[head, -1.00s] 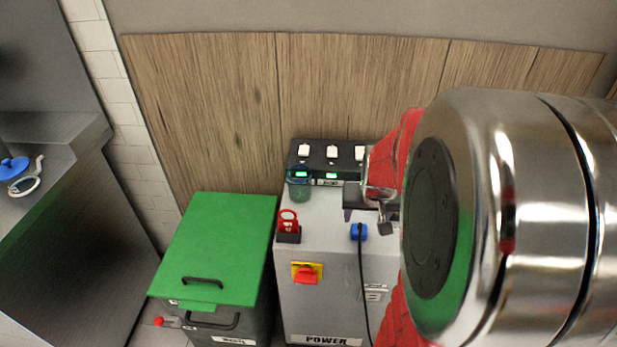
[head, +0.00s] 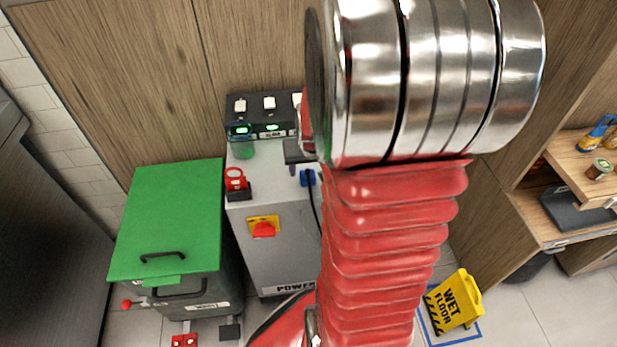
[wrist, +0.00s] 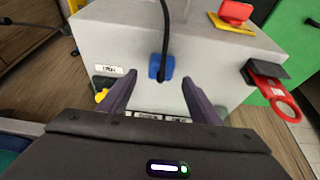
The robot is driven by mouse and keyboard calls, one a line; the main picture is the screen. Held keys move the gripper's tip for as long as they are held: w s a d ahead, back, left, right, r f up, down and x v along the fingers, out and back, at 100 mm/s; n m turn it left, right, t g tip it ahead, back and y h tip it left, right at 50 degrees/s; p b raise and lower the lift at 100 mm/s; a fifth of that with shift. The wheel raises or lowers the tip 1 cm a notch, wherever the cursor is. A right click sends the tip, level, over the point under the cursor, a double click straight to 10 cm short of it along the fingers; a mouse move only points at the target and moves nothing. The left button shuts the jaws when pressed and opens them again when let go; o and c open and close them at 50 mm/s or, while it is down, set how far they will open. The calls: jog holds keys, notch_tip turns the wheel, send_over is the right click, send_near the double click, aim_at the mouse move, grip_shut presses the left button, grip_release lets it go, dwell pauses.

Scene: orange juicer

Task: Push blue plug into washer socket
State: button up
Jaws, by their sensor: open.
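The blue plug (head: 307,177) sits at the front top edge of the grey power cabinet (head: 272,240), with a black cable running from it. In the wrist view the blue plug (wrist: 161,67) shows between and beyond the two fingertips of my gripper (wrist: 158,85). My gripper is open with nothing between its fingers. The fingers appear apart from the plug, though the exact gap is hard to judge. In the head view my arm hides most of my gripper. I cannot make out the washer socket, and cannot tell whether the plug sits in one.
A red rotary switch on yellow (head: 263,228) and a red tag in a black holder (head: 236,182) are on the cabinet. A black switch panel (head: 262,117) stands behind. A green-lidded bin (head: 170,215) is at left. A yellow wet-floor sign (head: 455,300) stands at right.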

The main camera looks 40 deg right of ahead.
aim_at(308, 173)
jog(key=shift+x, duration=1.75)
jog(key=shift+a, duration=0.1)
jog(key=shift+c, duration=0.2)
jog(key=c, duration=1)
jog(key=shift+c, duration=0.2)
notch_tip(308, 173, up, 10)
